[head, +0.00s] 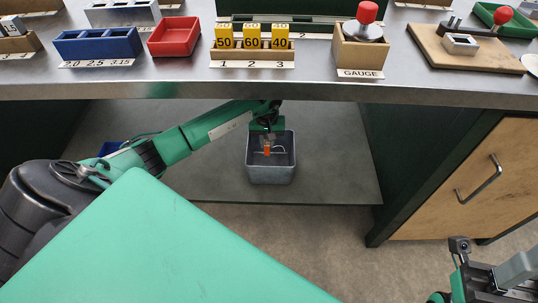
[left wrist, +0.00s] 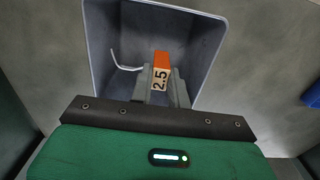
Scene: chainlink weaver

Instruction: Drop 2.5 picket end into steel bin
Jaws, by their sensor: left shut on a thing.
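The steel bin (head: 271,176) stands on the low shelf under the bench, open side up. My left gripper (head: 267,138) reaches down over its opening, shut on the 2.5 picket end. That piece shows an orange block (head: 267,150) in the head view; in the left wrist view its orange top and 2.5 label (left wrist: 161,72) sit between the fingertips, inside the outline of the bin (left wrist: 208,42). A thin pale bent wire (left wrist: 122,62) extends beside it; I cannot tell whether it is joined. My right gripper (head: 462,275) is partly in view at bottom right, its fingers unclear.
The bench edge (head: 300,90) runs above my left arm. A blue three-slot holder (head: 98,44), a red tray (head: 174,37), numbered yellow blocks (head: 252,37) and a gauge (head: 361,50) stand on it. A wooden cabinet (head: 480,185) stands right of the shelf. A blue container (head: 110,148) is partly hidden behind my arm.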

